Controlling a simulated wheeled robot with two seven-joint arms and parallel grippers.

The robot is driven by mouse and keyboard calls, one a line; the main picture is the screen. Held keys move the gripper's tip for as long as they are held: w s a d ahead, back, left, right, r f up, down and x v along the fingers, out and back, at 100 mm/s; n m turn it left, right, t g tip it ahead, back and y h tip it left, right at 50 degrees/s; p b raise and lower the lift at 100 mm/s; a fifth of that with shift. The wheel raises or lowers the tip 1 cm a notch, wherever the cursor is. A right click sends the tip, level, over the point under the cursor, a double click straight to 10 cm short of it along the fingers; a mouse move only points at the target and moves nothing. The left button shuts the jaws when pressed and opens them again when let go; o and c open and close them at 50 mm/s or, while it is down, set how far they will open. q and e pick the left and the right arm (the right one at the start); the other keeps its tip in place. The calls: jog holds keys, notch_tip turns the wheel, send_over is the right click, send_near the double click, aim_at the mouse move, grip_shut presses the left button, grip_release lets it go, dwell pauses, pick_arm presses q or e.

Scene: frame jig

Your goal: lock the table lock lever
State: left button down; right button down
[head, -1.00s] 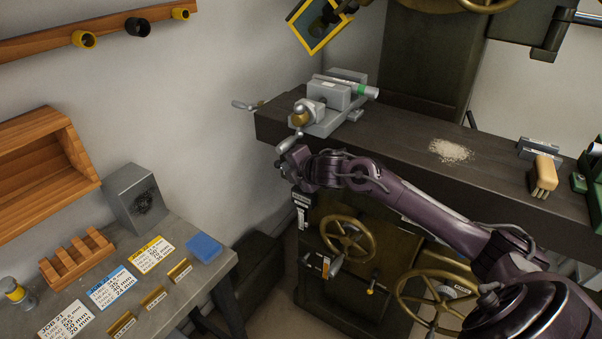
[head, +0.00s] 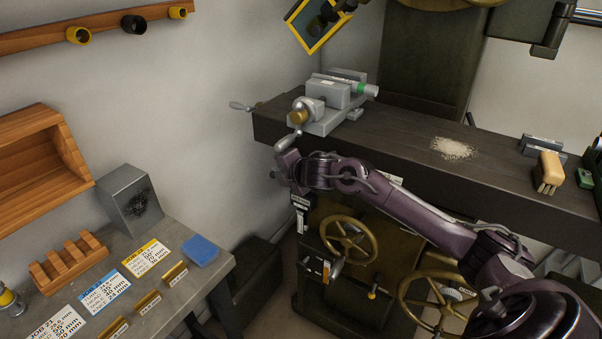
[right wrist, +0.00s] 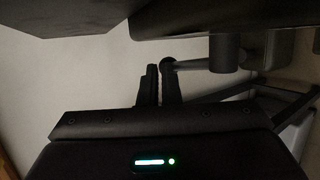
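My right arm reaches in from the lower right in the head view, its wrist just in front of the dark machine table (head: 400,150), near its left end. My right gripper shows in the right wrist view (right wrist: 159,72) with its two dark fingers close together and nothing visible between them. A dark lever (right wrist: 192,65) with a rounded end runs from the right fingertip to a round hub; I cannot tell whether they touch. I take it for the table lock lever. In the head view, I cannot make out this lever behind my wrist. My left gripper is out of view.
A grey vise (head: 325,105) stands on the table above my wrist, its handle (head: 288,143) hanging close over it. Brass handwheels (head: 348,238) are below. A side bench (head: 165,290) with cards and a blue block (head: 200,250) is at left. Floor space lies between.

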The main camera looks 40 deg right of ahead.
jog(key=shift+w+r, duration=0.1)
jog(key=shift+r, duration=0.1)
dwell(0.3)
jog(key=f+b+v, duration=0.1)
jog(key=v, duration=0.6)
jog(key=s+a+f+m+g, duration=0.2)
jog(key=s+a+f+m, duration=0.5)
jog(key=s+a+f, duration=0.4)
jog(key=s+a+f+m+g, duration=0.25)
jog(key=s+m, duration=0.35)
jog(key=s, duration=0.3)
jog(key=s+a+f+m+g, duration=0.1)
jog(key=s+a+m+g, duration=0.35)
jog(key=s, duration=0.35)
jog(key=s+f+g, duration=0.1)
jog(key=s+f, duration=0.1)
jog(key=f, duration=1.4)
jog(key=s+f, duration=0.2)
jog(key=f, duration=1.5)
jog(key=s+d+f, duration=0.1)
jog(key=s+f, duration=0.6)
jog(key=s, duration=0.2)
jog(key=s+d+f+g, duration=0.1)
jog(key=s+d+f, duration=0.1)
jog(key=s+f, duration=0.6)
jog(key=shift+s+d, duration=0.35)
jog(key=shift+s, duration=0.35)
jog(key=shift+f+m, duration=0.15)
jog(key=shift+m, duration=0.1)
